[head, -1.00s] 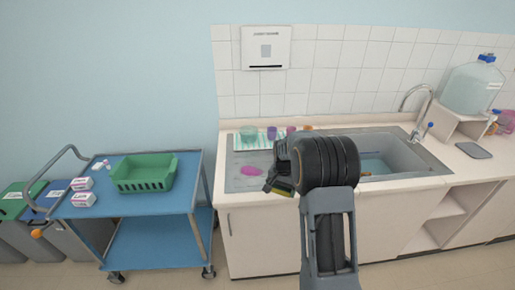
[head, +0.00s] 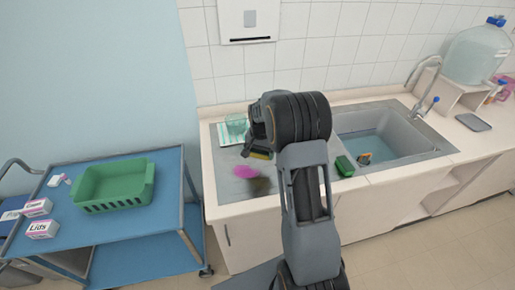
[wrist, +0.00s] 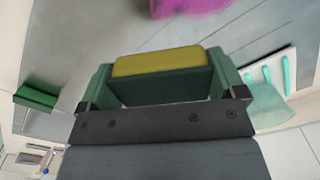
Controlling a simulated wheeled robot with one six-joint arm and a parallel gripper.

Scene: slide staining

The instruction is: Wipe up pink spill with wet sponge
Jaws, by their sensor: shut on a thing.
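My gripper (wrist: 165,80) is shut on a yellow sponge (wrist: 160,62) with a dark green underside. In the head view the sponge (head: 261,155) shows below my gripper (head: 257,146), above the steel drainboard. The pink spill (head: 246,171) lies on the drainboard, just left of and below the sponge in the picture. A shadow falls beside it. The spill also shows at the top edge of the wrist view (wrist: 188,5). The sponge appears apart from the spill, held above the surface. Whether the sponge is wet cannot be told.
A green block (head: 345,165) sits at the sink's front divider. The basin (head: 385,143) holds water and a small orange item (head: 365,158). A greenish cup (head: 236,123) stands on a striped cloth (head: 228,139) behind the spill. A blue cart (head: 150,219) with a green basket (head: 113,187) stands left.

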